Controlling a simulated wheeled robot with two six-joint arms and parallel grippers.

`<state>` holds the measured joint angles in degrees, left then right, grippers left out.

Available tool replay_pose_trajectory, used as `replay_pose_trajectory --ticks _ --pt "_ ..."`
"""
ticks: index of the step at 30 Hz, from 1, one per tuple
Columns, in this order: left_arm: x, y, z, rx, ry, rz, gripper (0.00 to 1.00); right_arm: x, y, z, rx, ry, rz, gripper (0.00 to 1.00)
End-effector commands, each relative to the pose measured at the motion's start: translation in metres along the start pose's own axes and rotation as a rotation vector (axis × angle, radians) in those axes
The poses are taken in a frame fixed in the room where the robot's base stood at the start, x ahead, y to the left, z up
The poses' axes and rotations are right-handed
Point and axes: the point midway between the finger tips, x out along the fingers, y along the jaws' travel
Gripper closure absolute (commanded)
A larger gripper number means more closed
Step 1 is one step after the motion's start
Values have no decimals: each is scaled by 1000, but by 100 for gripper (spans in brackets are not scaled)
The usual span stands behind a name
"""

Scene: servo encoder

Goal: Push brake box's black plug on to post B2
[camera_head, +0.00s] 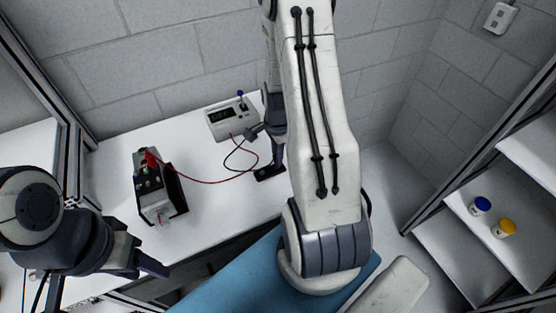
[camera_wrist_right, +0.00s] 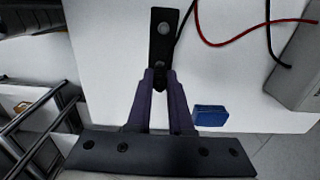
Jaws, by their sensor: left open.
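The brake box (camera_head: 220,122), pale with a dark display, stands at the back of the white table. Red and black leads run from it. The motor unit (camera_head: 157,190) with top posts stands at left, a red plug (camera_head: 150,159) on one of them. Post labels are too small to read. A black bar (camera_wrist_right: 164,28) with two silver discs lies on the table. My right gripper (camera_wrist_right: 160,78) is at the bar's near end, fingers close together around something dark; I cannot tell whether it grips. The black plug is not clear. My left gripper (camera_head: 145,268) is open and empty, front left.
My right arm covers the middle of the head view. The red lead (camera_head: 205,182) crosses the table to the motor unit. A shelf at right holds a blue-capped jar (camera_head: 479,206) and a yellow-capped jar (camera_head: 503,228).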

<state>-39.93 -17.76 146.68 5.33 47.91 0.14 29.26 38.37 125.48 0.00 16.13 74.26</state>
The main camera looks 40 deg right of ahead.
Motion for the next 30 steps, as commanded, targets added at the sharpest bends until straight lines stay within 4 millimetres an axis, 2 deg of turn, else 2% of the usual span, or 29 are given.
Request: replay_pose_trajectory --ticks 20,30 --pt "-1 0 0 0 0 0 50 -1 0 0 0 0 0 100" --pt "-14 1 -1 0 0 0 50 -17 0 0 0 0 1 100"
